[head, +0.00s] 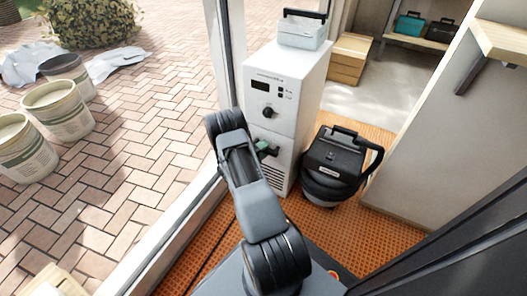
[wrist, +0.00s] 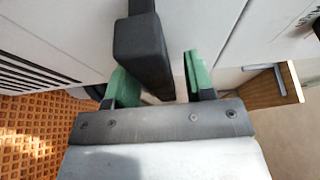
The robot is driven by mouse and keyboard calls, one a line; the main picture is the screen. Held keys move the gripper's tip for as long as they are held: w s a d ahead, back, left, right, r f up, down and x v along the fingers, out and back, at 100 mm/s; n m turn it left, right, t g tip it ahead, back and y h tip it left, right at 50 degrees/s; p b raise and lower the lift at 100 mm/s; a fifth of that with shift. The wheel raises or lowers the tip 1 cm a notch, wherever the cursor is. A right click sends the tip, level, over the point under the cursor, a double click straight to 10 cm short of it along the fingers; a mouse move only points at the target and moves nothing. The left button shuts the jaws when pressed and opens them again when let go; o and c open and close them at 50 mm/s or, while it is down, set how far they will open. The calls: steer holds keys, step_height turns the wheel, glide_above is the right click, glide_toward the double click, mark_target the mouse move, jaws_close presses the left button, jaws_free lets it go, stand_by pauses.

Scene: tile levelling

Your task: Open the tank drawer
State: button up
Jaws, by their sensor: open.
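The white dehumidifier-like cabinet (head: 287,85) stands upright, with a display and a black knob on its upper front. A seam separates this from the lower front panel (head: 283,158), which looks like the tank drawer and appears closed. My gripper (head: 265,148) is at that lower panel, and my arm hides much of it. In the wrist view, my gripper (wrist: 158,76) is open, with its green fingers on either side of a dark bar handle (wrist: 137,40). The handle lies between the fingers, with a gap visible on the right. I cannot tell whether the left finger touches it.
A black wheeled vacuum (head: 335,163) stands close to the cabinet's right. A grey case (head: 302,32) sits on top of the cabinet. A door frame (head: 180,225) runs along the left, with buckets (head: 58,110) on the paving beyond. Orange flooring (head: 215,240) lies in front.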

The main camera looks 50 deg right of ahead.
steer(key=shift+d, duration=0.1)
steer(key=shift+c, duration=0.2)
jaws_close()
stand_by(0.4)
